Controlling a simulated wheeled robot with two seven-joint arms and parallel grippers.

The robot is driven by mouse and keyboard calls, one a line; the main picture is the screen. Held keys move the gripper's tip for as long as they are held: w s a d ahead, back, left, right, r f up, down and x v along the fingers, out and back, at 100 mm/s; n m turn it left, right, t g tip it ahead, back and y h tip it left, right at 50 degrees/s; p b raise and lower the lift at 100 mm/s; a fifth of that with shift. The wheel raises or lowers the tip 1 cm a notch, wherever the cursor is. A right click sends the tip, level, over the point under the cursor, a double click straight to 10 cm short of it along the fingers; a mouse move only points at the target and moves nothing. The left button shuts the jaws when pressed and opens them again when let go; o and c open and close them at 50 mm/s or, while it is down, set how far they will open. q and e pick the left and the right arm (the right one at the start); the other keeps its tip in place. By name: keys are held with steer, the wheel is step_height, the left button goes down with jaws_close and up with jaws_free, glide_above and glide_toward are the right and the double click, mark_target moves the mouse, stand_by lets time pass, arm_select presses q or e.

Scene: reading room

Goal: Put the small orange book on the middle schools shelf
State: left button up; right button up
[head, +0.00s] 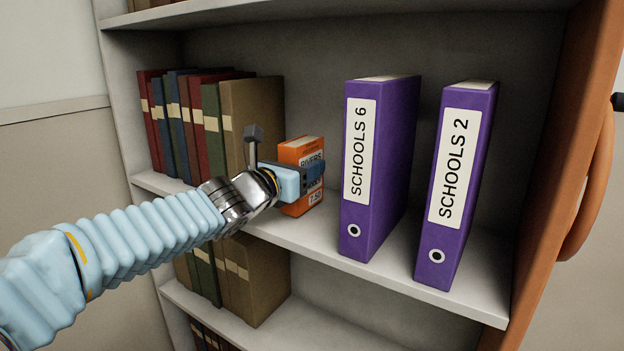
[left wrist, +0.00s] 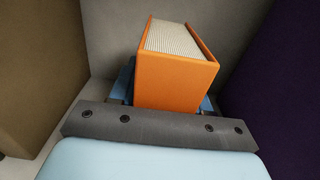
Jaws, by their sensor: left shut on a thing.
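The small orange book (head: 301,151) stands upright on, or just above, the middle shelf (head: 300,233) in the head view. It is between the brown books on the left and the purple binder marked SCHOOLS 6 (head: 377,165). My left gripper (head: 312,176) is shut on the book, with its fingers around it. In the left wrist view the orange book (left wrist: 178,75) shows its spine and top pages between the fingers. Whether its bottom edge touches the shelf is hidden. My right gripper is not in view.
A second purple binder, SCHOOLS 2 (head: 459,185), leans slightly to the right of SCHOOLS 6. A row of old books (head: 205,125) fills the shelf's left. A lower shelf (head: 330,320) holds more brown books. The wooden side panel (head: 560,150) bounds the right.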

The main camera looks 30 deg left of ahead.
arm_select(q)
steer(key=shift+f, duration=0.25)
steer(key=o, duration=1.3)
steer(key=shift+a, duration=0.1)
steer(key=shift+o, duration=0.2)
steer(key=s+p, duration=0.2)
steer(key=s, duration=1)
steer(key=shift+a, duration=0.45)
